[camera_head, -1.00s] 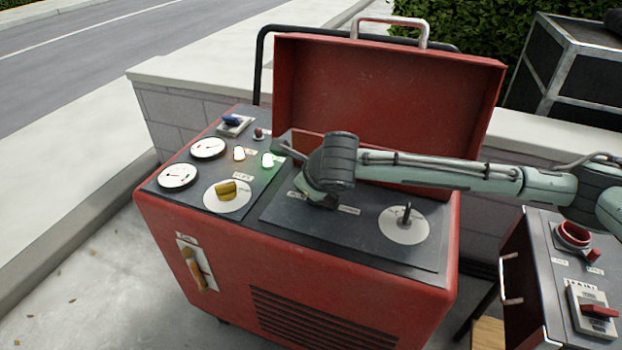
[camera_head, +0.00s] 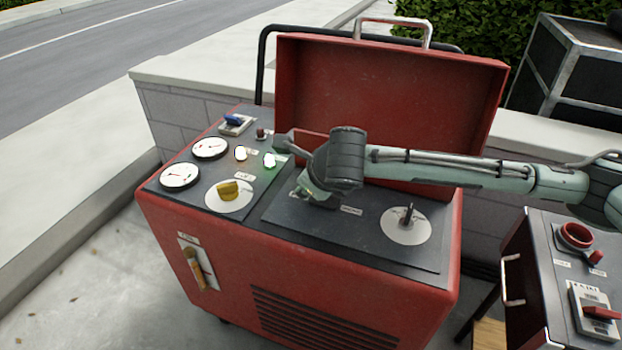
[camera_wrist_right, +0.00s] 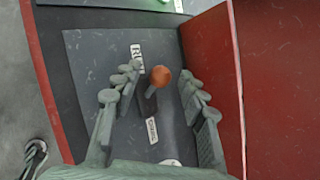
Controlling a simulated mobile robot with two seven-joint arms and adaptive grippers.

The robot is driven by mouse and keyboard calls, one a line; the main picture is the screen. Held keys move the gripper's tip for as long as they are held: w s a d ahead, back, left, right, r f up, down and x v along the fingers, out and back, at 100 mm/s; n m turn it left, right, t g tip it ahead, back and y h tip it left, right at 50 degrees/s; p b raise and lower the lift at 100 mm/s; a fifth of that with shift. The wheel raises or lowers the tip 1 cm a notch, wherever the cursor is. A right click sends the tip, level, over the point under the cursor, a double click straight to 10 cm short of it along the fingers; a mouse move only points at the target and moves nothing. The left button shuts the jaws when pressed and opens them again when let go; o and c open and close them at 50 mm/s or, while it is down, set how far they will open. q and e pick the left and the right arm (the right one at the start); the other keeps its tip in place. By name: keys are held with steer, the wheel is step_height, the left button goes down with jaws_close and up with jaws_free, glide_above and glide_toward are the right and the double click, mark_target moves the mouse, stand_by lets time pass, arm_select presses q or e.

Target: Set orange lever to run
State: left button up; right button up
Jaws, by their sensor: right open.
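The orange lever's round knob (camera_wrist_right: 161,76) shows in the right wrist view on a dark panel, its short shaft running down to a slot. A white label reading RUN (camera_wrist_right: 137,55) lies above and left of the knob. A second label (camera_wrist_right: 152,130) lies below the slot, too small to read. My right gripper (camera_wrist_right: 155,82) is open, its fingers on either side of the knob with gaps visible. In the head view my right gripper (camera_head: 314,195) is over the red machine's (camera_head: 300,262) top panel, and the wrist hides the orange lever. My left gripper is not in view.
The raised red lid (camera_head: 390,100) stands behind the panel, close to my arm. A yellow knob (camera_head: 228,190), gauges (camera_head: 210,148) and lit lamps (camera_head: 270,160) are to the left. A grey lever on a white disc (camera_head: 405,228) is to the right. Another control box (camera_head: 525,275) stands further right.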

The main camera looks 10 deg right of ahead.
steer(key=v, duration=0.9)
steer(key=shift+s+r, duration=0.2)
steer(key=shift+r, duration=0.05)
